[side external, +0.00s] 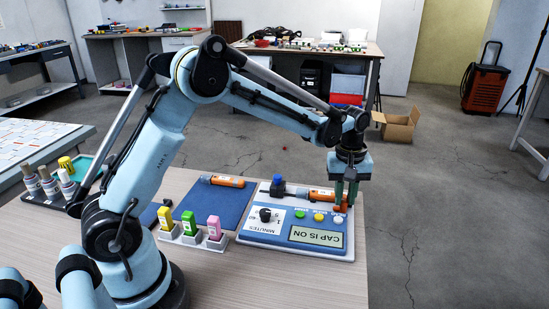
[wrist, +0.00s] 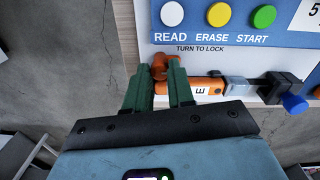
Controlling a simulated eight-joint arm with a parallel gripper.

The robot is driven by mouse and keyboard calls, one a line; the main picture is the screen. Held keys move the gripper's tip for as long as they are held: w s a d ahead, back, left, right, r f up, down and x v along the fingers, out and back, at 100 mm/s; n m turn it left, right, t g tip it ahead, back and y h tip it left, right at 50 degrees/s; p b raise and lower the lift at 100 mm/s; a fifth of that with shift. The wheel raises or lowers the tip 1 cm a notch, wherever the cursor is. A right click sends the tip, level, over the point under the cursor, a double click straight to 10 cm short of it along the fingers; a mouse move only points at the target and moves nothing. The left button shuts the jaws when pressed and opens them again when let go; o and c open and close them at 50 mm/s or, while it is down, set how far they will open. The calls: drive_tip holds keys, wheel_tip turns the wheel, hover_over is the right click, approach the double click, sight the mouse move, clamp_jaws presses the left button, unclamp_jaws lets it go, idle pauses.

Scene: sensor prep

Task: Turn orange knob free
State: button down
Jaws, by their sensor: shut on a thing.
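The orange knob (side external: 341,208) is at the right end of the blue and white device panel (side external: 252,238). In the wrist view the knob (wrist: 160,65) shows between the green fingertips, beside the words "TURN TO LOCK". My gripper (side external: 346,192) points down over the panel's right edge, its fingers shut on the knob; it also fills the lower wrist view (wrist: 158,75). An orange cylinder (side external: 322,195) with a white label lies along the panel's back edge, partly hidden by the fingers in the wrist view. The display (side external: 318,236) reads "CAP IS ON".
A blue-topped clamp (side external: 278,181) stands at the cylinder's left end. Coloured buttons (side external: 318,217) and a black dial (side external: 265,215) are on the panel. Another orange cylinder (side external: 222,181) lies on a blue mat (side external: 205,203). A rack holds yellow, green and pink sticks (side external: 189,222).

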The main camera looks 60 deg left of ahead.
sight(343, 200)
idle(0.3)
drive_tip(key=c, duration=1)
unclamp_jaws()
wheel_tip(343, 200, up, 12)
drive_tip(key=shift+s+a+r, duration=0.1)
drive_tip(key=shift+s+a, duration=0.05)
drive_tip(key=s+m+t, duration=0.2)
drive_tip(key=s+m, duration=0.1)
drive_tip(key=s, duration=0.3)
drive_tip(key=s+f+m+t, duration=0.1)
drive_tip(key=s+m+t, duration=0.1)
drive_tip(key=s+m, duration=0.2)
drive_tip(key=s+f+m+t, duration=0.1)
drive_tip(key=s+m, duration=0.3)
drive_tip(key=s, duration=0.4)
drive_tip(key=shift+s+a+f+t, duration=0.15)
drive_tip(key=shift+s+t, duration=0.2)
drive_tip(key=shift+t, duration=0.55)
